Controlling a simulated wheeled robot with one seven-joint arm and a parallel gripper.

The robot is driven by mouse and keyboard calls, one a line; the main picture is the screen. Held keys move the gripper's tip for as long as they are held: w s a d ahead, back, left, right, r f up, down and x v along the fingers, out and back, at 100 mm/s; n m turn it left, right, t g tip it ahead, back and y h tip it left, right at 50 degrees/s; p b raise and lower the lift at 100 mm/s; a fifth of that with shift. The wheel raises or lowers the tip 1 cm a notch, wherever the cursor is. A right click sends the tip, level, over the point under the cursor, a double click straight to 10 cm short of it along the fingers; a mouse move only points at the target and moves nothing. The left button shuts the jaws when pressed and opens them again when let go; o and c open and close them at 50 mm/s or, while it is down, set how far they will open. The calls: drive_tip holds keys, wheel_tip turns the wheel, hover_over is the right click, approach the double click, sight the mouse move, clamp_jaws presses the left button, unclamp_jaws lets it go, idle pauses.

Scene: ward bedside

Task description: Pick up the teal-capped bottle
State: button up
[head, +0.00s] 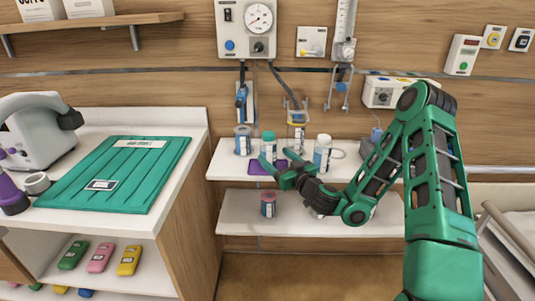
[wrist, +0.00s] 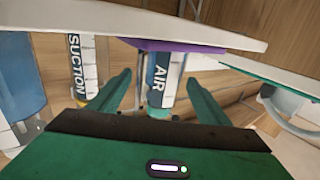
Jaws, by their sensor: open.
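The teal-capped bottle (head: 268,148) stands upright on the upper shelf, at the back of a purple mat (head: 258,168). My gripper (head: 278,161) is open, reaching in from the right just in front of the bottle. I cannot tell surely whether that cylinder is the teal-capped bottle. Nothing is held. In the head view a fingertip overlaps the bottle's lower part; contact cannot be told.
A pink bottle (head: 268,205) is on the lower shelf (head: 235,213). The wall and its hoses are close behind.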

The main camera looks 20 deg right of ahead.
sight(273, 156)
drive_tip(key=shift+x, duration=1.05)
drive_tip(key=shift+w+a+r, duration=0.1)
drive_tip(key=shift+w+a, duration=0.05)
drive_tip(key=shift+w, duration=0.4)
drive_tip(key=shift+w+a, duration=0.1)
drive_tip(key=shift+w+a, duration=0.15)
drive_tip(key=shift+r+x, duration=0.25)
drive_tip(key=shift+x, duration=2.05)
drive_tip(key=shift+f, duration=0.1)
drive_tip(key=c, duration=1.4)
